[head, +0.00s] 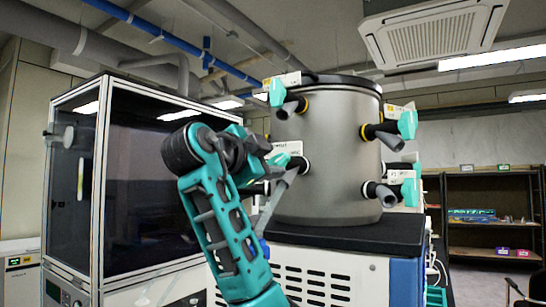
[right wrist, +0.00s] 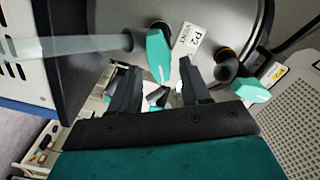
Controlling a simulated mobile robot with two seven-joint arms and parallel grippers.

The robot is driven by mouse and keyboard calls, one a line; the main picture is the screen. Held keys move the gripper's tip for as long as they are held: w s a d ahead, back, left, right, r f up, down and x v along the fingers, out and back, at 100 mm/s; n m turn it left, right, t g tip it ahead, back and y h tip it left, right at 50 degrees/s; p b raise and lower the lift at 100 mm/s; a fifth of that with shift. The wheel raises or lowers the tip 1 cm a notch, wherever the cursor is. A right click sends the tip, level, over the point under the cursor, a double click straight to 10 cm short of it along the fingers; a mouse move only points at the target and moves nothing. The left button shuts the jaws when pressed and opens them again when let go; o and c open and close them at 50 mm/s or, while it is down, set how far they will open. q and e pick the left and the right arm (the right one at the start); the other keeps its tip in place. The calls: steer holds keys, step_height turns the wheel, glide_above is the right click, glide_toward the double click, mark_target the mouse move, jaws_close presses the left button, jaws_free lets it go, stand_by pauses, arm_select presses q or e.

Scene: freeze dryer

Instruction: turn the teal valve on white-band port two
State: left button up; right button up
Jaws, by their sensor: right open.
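The teal valve (head: 279,160) sits on the lower left port of the steel drum (head: 335,140), under a white label. In the right wrist view the valve (right wrist: 158,55) stands beside a label reading P2 (right wrist: 187,40), with a pale grey tube (right wrist: 75,47) running left from its port. I cannot make out this port's band. My right gripper (right wrist: 160,88) is open and empty, its two dark fingers pointing at the drum and the valve just beyond and between their tips. In the head view my right arm partly covers this area. My left gripper is not in view.
Other teal valves stand at the upper left (head: 277,92), upper right (head: 407,124) and lower right (head: 410,191) ports. The upper left valve also shows in the wrist view (right wrist: 251,90). A glass-fronted cabinet (head: 150,180) stands left; a shelf (head: 490,215) is far right.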

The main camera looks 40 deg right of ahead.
steer(key=shift+x, duration=1)
jaws_close()
